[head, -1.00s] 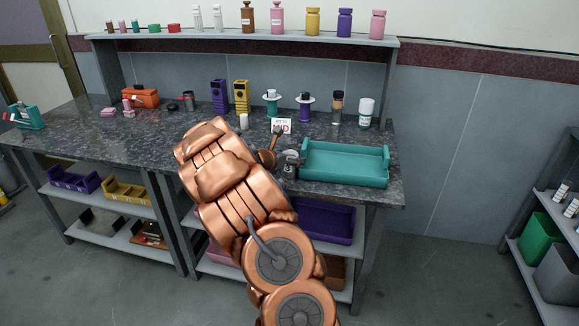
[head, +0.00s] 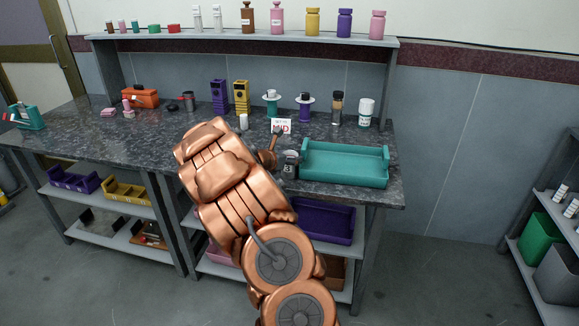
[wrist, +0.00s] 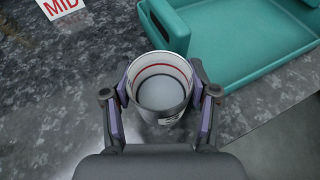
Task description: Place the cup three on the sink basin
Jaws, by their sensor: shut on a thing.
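Cup three (head: 289,169), a small grey cup with a "3" on its side, is at the left end of the teal sink basin (head: 345,165). In the wrist view I look down into the open, empty cup (wrist: 160,88), which has a pale inside with a red line. My gripper (wrist: 165,97) is shut on the cup, one purple-grey finger on each side. The basin (wrist: 245,45) lies just beyond and right of the cup, which is outside it. I cannot tell whether the cup touches the counter. My copper arm hides part of the counter.
A "MID" sign (head: 281,126) stands behind the cup. Bottles on round stands (head: 305,106), a shaker (head: 337,107) and a white jar (head: 366,113) stand behind the basin. The basin looks empty. The counter's front edge (head: 375,199) is close.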

